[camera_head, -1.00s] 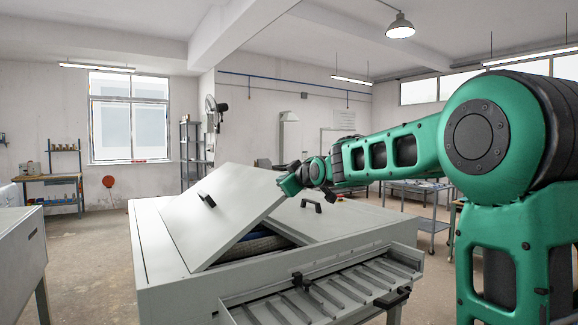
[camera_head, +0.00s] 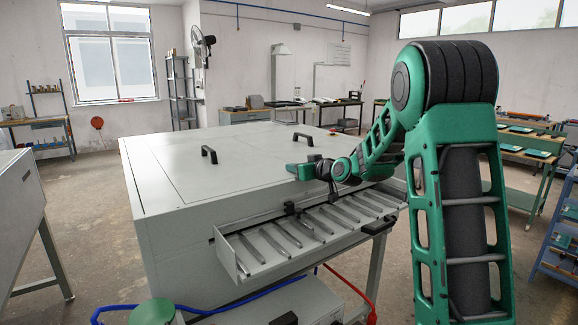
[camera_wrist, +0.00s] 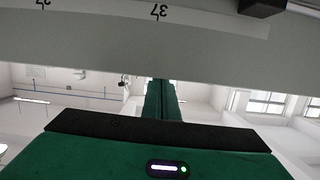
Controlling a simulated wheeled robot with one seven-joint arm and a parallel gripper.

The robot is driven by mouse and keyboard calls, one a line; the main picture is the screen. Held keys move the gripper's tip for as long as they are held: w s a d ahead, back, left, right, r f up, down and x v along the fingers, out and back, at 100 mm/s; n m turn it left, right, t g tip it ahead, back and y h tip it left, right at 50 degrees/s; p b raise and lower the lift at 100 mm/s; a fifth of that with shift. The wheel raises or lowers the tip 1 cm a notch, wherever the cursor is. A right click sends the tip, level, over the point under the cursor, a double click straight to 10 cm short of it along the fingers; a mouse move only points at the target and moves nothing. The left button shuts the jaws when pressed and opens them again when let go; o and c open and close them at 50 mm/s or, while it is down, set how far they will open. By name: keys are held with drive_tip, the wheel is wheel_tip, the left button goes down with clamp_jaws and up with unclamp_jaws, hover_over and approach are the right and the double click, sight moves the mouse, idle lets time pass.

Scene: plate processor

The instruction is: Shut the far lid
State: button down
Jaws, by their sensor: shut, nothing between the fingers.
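The plate processor (camera_head: 160,222) is a large light-grey cabinet with two flat lids on top. The left lid (camera_head: 180,175), with a black handle (camera_head: 209,155), lies flat and level with the top. The right lid (camera_head: 270,140), with its own black handle (camera_head: 303,139), also lies flat. I cannot tell for sure which one the task calls far. My gripper (camera_head: 292,170) is shut and empty, low over the front part of the top, right of the left lid's handle. In the wrist view the green fingers (camera_wrist: 160,98) are together, below a grey panel (camera_wrist: 110,45) marked "37".
A slotted tray (camera_head: 290,240) sticks out from the processor's front. A red hose (camera_head: 350,285) and a blue hose (camera_head: 240,303) run below it. A grey cabinet (camera_head: 20,215) stands at left. A green table (camera_head: 520,145) and a blue rack (camera_head: 560,235) stand at right.

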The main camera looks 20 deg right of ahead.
drive_tip(key=shift+s+a+f, duration=0.1)
drive_tip(key=shift+s+f, duration=0.05)
drive_tip(key=shift+f, duration=0.65)
drive_tip(key=r, duration=0.5)
drive_tip(key=shift+w, duration=0.2)
drive_tip(key=v, duration=1)
drive_tip(key=shift+r, duration=0.3)
drive_tip(key=shift+s, duration=0.1)
